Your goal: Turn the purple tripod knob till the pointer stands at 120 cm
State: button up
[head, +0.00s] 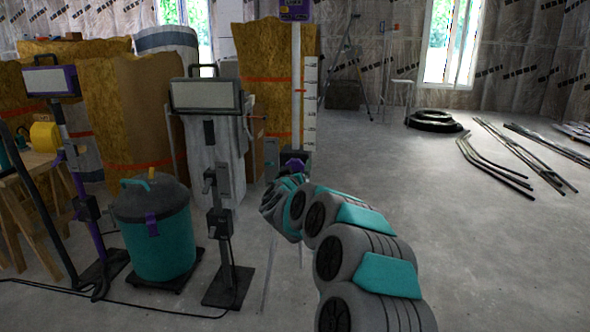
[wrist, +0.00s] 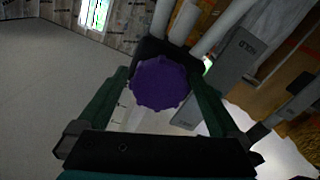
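The purple knob (wrist: 160,83) is a round, scalloped knob on a dark block, in the middle of the wrist view. In the head view the knob (head: 293,165) shows low on the pale tripod column (head: 297,80), just beyond my wrist. My gripper (wrist: 159,76) has its two green fingers spread, one on each side of the knob; whether they touch it I cannot tell. In the head view my arm hides the fingers. A pale scale strip (head: 310,110) stands beside the column, with a small red mark near its upper part. Its numbers are too small to read.
Two lamp stands, the nearer with a grey lamp head (head: 206,96), and a teal vacuum bucket (head: 155,235) stand at the left. A cable lies on the floor. Insulation rolls (head: 130,110) stand behind. The floor at right is clear up to the pipes (head: 510,150) and black coil (head: 434,121).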

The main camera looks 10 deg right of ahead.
jog(key=c, duration=1.3)
jog(key=shift+m, duration=0.4)
jog(key=m, duration=0.2)
jog(key=shift+m, duration=0.4)
jog(key=m+b, duration=0.1)
jog(key=m, duration=0.3)
jog(key=shift+m, duration=0.4)
jog(key=m+b, duration=0.2)
jog(key=m, duration=0.2)
jog(key=shift+m+b, duration=0.95)
jog(key=shift+m, duration=0.75)
